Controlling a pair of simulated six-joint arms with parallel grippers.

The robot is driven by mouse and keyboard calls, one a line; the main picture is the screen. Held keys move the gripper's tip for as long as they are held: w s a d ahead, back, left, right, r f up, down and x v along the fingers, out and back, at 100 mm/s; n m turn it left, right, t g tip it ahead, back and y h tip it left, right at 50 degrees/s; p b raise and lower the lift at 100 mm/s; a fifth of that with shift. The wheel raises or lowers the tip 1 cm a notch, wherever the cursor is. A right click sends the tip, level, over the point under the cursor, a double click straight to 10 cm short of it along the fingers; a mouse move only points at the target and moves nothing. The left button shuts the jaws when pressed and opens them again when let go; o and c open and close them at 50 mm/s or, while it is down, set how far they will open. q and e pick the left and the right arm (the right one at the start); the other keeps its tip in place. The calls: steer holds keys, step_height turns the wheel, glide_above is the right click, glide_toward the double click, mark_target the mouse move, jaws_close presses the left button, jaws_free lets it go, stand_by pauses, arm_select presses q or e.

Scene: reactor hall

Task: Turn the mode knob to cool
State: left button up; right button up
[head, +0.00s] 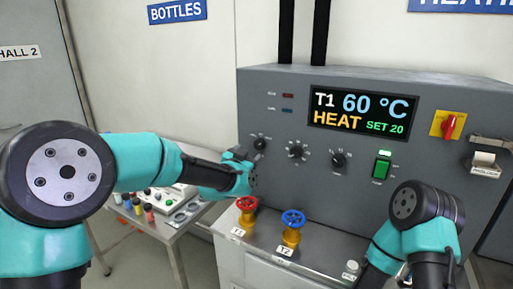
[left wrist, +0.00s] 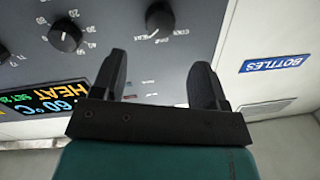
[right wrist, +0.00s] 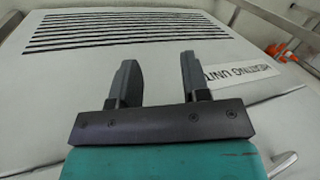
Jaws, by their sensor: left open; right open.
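The mode knob is a small black round knob (head: 260,143) at the left of the grey control panel (head: 310,175). In the left wrist view the same knob (left wrist: 160,17) sits at the top with white lettering around it; its exact setting is hard to read. My left gripper (head: 242,157) is just below and left of the knob in the head view. In the left wrist view its fingers (left wrist: 160,65) are open and empty, apart from the knob. My right gripper (right wrist: 155,75) is open and empty over the white cabinet. The display (head: 360,113) reads T1 60 °C, HEAT, SET 20.
Two more black knobs (head: 297,151) (head: 338,161) are right of the mode knob. A green switch (head: 382,167) and red rotary switch (head: 448,125) are further right. Red (head: 246,204) and blue (head: 293,218) valve handles stand below. A side table (head: 168,222) holds small bottles.

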mark_target(258, 145)
arm_select(q)
steer(key=x, duration=0.7)
steer(key=shift+w+d, duration=0.1)
steer(key=shift+w, duration=0.25)
steer(key=shift+c, duration=0.2)
steer(key=c, duration=0.9)
